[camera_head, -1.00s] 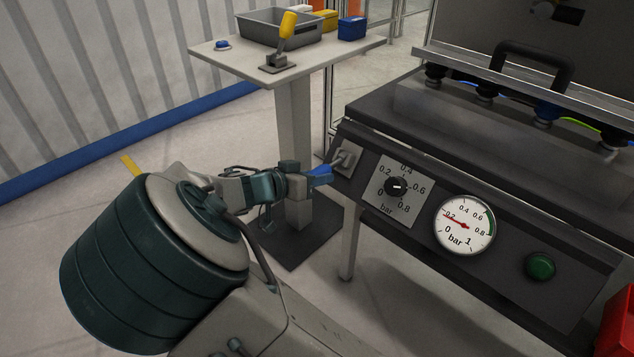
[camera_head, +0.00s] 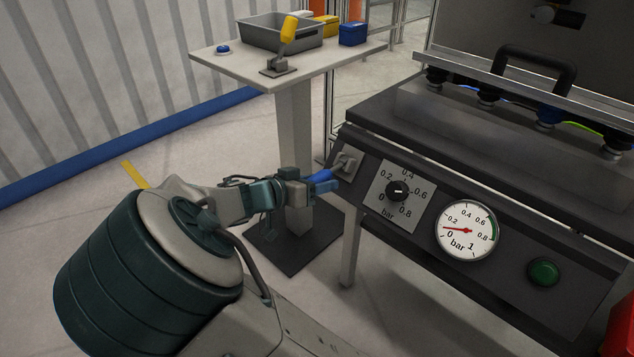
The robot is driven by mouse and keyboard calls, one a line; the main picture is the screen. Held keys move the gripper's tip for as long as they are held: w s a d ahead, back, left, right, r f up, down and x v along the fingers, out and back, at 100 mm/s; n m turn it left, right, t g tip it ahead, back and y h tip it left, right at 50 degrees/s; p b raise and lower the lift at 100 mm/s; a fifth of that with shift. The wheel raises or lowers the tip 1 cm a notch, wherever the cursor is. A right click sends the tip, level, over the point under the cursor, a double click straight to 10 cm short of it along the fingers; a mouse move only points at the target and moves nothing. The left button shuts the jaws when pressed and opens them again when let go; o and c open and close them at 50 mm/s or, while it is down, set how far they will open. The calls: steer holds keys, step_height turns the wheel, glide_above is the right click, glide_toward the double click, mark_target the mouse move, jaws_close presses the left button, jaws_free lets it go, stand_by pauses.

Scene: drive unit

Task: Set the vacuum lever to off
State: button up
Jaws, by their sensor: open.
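The vacuum lever has a blue handle (camera_head: 322,186) and a grey mount (camera_head: 346,162) at the left end of the dark control panel (camera_head: 485,270). Its handle slants down to the left from the mount. My gripper (camera_head: 308,187) is open at the handle's lower left end. The fingers are small here and seen from behind, so I cannot tell whether they touch the handle. The round vacuum gauge (camera_head: 466,230) has its red needle low, between 0 and 0.2 bar.
A dial (camera_head: 397,191) and a green button (camera_head: 543,272) sit on the same panel. A side table (camera_head: 225,63) behind holds a yellow-handled lever (camera_head: 288,30), a grey bin (camera_head: 262,34) and a blue box (camera_head: 352,35). Something red (camera_head: 620,325) stands at the lower right.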

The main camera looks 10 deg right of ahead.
steer(key=p+v, duration=0.3)
steer(key=v, duration=1)
steer(key=shift+s+a+r+p, duration=0.2)
steer(key=shift+a+p, duration=0.1)
steer(key=shift+p, duration=0.05)
steer(key=shift+d, duration=0.1)
steer(key=s+d+r+n+g+y+p, duration=0.1)
steer(key=s+d+r+g+y+p, duration=0.25)
steer(key=d+p, duration=0.3)
steer(key=s+d+r+n+g+y+p, duration=0.1)
steer(key=s+d+r+g+y+p, duration=0.15)
steer(key=d+g+p, duration=0.4)
steer(key=s+d+r+n+t+y+p, duration=0.2)
steer(key=s+r+p, duration=0.3)
steer(key=r, duration=0.5)
steer(key=s+d+r+n+t+y+p, duration=0.2)
steer(key=r+p, duration=0.5)
steer(key=r, duration=0.4)
steer(key=s+d+n+y, duration=0.1)
steer(key=s+d+y, duration=0.1)
steer(key=s, duration=0.1)
steer(key=shift+d+t, duration=0.3)
steer(key=shift+d, duration=0.1)
